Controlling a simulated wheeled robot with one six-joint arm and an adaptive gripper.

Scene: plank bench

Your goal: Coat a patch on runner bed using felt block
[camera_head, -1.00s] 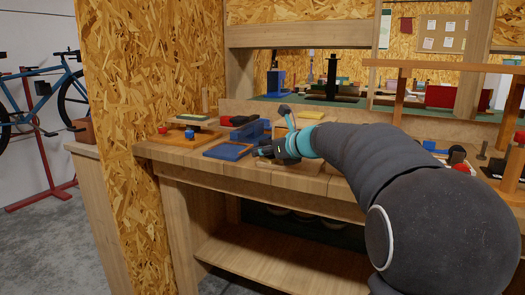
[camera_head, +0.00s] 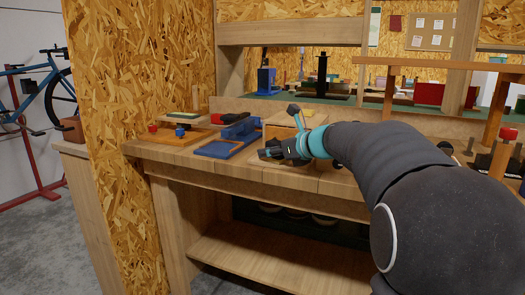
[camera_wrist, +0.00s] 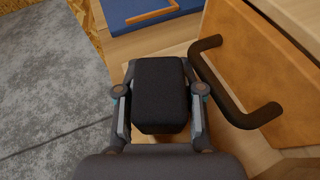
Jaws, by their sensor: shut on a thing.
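My gripper (camera_wrist: 160,90) is shut on a black felt block (camera_wrist: 160,108), with one finger along each side of it. In the head view my gripper (camera_head: 276,152) is low over the front part of the plank bench, to the right of a blue tray. The felt block is hard to make out there. I cannot tell for sure which piece is the runner bed. A wooden piece with an orange-brown face (camera_wrist: 252,62) and a dark bar handle (camera_wrist: 222,92) lies just right of the block in the wrist view.
The blue tray (camera_head: 222,148) lies left of my gripper; it also shows at the top of the wrist view (camera_wrist: 125,10). The bench's front edge (camera_head: 235,173) is close. A wooden frame stands at right (camera_head: 390,92).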

